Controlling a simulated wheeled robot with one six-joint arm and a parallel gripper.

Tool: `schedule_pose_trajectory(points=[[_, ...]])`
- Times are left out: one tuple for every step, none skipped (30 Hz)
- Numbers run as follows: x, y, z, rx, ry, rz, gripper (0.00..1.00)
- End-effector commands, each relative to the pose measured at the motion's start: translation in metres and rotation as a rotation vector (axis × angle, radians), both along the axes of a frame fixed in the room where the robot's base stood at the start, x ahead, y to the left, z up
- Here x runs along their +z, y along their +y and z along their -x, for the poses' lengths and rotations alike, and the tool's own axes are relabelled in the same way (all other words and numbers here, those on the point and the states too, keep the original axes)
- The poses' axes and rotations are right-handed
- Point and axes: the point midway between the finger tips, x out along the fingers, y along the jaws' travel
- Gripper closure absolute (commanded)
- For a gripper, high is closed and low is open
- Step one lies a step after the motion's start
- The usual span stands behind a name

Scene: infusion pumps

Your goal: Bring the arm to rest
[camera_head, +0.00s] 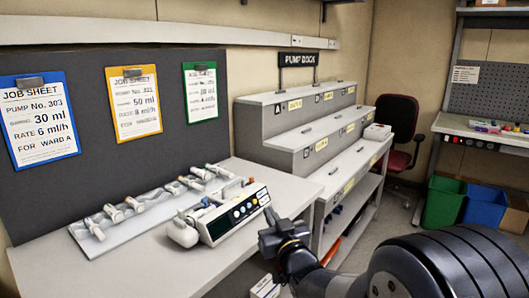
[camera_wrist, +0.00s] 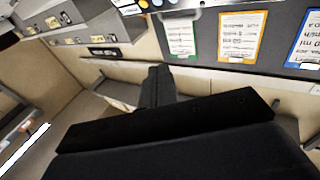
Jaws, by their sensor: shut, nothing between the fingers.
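My arm reaches in from the lower right of the head view. My gripper (camera_head: 268,228) is shut and empty, in front of the bench (camera_head: 150,275) and just right of a white infusion pump (camera_head: 235,217) in the picture. I cannot tell the exact gap between them. The wrist view looks upside down; there the shut fingers (camera_wrist: 157,80) point toward the bench, and part of the pump shows at the top edge.
Several syringes lie in a clear rack (camera_head: 85,240) on the bench. Job sheets in blue (camera_head: 40,115), yellow (camera_head: 134,103) and green (camera_head: 200,92) hang on the dark panel. The stepped pump dock (camera_head: 290,140) stands behind. A chair (camera_head: 398,125) and bins (camera_head: 443,203) are farther right.

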Motion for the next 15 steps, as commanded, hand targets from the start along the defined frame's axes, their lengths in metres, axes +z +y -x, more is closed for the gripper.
schedule_pose_trajectory(points=[[0.0,0.0,0.0,0.0,0.0,0.0,1.0],[0.0,0.001,0.0,0.0,0.0,0.0,1.0],[-0.001,0.001,-0.001,0.0,0.0,0.0,1.0],[-0.001,0.002,-0.002,0.001,0.0,-0.001,1.0],[-0.002,0.003,-0.002,0.001,0.0,-0.001,1.0],[-0.003,0.005,-0.004,0.001,0.002,-0.001,1.0],[-0.004,0.006,-0.005,0.001,0.002,-0.001,1.0],[-0.006,0.008,-0.006,0.001,0.003,-0.001,1.0],[-0.007,0.011,-0.008,0.002,0.001,0.0,1.0],[-0.009,0.014,-0.01,0.002,0.001,0.0,1.0],[-0.01,0.017,-0.012,0.002,0.001,0.0,1.0],[-0.013,0.021,-0.015,0.003,0.002,-0.001,1.0],[-0.014,0.024,-0.017,0.003,0.002,-0.001,1.0],[-0.017,0.028,-0.02,0.002,0.003,-0.001,1.0],[-0.019,0.033,-0.023,0.003,0.002,0.0,1.0]])
